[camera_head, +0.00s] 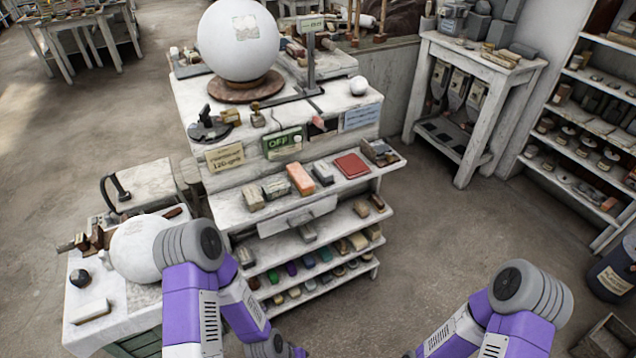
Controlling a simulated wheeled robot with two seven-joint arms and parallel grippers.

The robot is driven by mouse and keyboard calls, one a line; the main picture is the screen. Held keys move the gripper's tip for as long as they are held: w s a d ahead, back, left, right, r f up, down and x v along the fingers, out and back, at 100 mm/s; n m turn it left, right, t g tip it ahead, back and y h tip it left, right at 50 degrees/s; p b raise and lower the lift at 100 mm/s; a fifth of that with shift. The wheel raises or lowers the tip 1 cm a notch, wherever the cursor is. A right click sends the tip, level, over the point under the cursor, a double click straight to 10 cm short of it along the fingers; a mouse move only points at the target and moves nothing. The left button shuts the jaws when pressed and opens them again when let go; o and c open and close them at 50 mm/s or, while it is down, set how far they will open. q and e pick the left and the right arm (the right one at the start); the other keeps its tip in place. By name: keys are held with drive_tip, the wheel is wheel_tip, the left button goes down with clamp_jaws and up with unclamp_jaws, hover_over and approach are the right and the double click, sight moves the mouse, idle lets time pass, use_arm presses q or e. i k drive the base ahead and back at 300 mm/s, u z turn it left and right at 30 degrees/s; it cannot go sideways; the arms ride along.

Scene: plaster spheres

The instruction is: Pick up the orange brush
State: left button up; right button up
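An orange block-shaped thing (300,179) lies on the upper shelf ledge of the white workstation. It is the only clearly orange item there, but I cannot make out bristles, so I cannot tell for sure that it is the brush. Grey and tan blocks lie to its left, and a grey block lies close on its right. My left arm comes down in front of the lower left side, and my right arm is at the lower right. Both arms run out of the bottom of the view. Neither gripper shows, and nothing touches the orange thing.
The white workstation (318,220) has a red flat pad (351,166) on the same ledge and lower shelves of small blocks. A large white sphere (238,40) stands on top. A side table (140,305) holds another sphere.

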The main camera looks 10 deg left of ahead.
sight(302, 181)
drive_tip(key=z, duration=0.95)
drive_tip(key=i, duration=1.05)
drive_tip(key=u, duration=0.35)
